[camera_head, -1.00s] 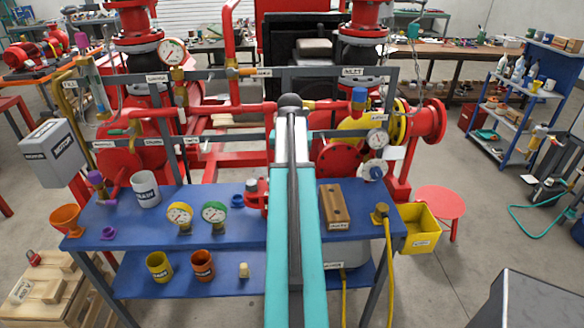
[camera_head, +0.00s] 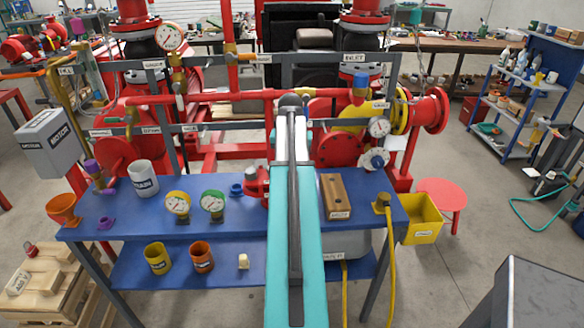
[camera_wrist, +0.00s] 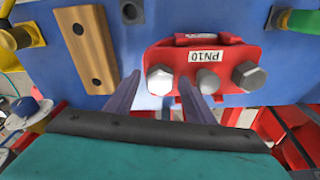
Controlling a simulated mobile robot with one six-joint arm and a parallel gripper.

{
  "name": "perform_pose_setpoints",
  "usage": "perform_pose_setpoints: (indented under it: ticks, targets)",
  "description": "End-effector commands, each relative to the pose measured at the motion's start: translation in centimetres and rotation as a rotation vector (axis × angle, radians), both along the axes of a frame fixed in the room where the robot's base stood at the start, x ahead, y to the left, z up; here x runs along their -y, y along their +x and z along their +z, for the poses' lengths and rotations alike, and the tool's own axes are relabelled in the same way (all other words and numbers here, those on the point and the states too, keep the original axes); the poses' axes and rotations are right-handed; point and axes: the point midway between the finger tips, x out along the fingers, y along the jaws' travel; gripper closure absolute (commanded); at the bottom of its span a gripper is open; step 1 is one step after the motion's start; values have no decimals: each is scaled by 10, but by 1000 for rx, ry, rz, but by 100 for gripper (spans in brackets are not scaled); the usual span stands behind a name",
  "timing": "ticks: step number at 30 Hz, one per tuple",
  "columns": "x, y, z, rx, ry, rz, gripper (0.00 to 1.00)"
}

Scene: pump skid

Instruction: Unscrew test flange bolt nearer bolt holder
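The left bolt (camera_wrist: 160,80) is nearest the wooden bolt holder (camera_wrist: 85,48), which has two dark holes. My gripper (camera_wrist: 160,82) is open, its fingertips apart on either side of the left bolt in the picture. I cannot tell whether they touch it. The middle bolt (camera_wrist: 207,79) and right bolt (camera_wrist: 248,75) lie to the right. In the head view my arm partly hides the flange (camera_head: 256,183); the bolt holder (camera_head: 337,196) stands right of the arm.
Red pipework (camera_head: 230,95) stands behind. A yellow hose (camera_head: 391,260) runs down in front.

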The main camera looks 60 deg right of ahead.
Motion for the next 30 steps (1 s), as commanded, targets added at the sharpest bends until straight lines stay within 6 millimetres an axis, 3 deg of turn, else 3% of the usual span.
perform_pose_setpoints:
  ticks: [1,6,7,11,17,30]
  targets:
    - [0,0,0,0,0,0,60]
    - [1,-1,0,0,0,-1,89]
    - [1,-1,0,0,0,-1,69]
    - [1,-1,0,0,0,-1,89]
    - [1,-1,1,0,0,33,89]
    - [1,-1,1,0,0,312,89]
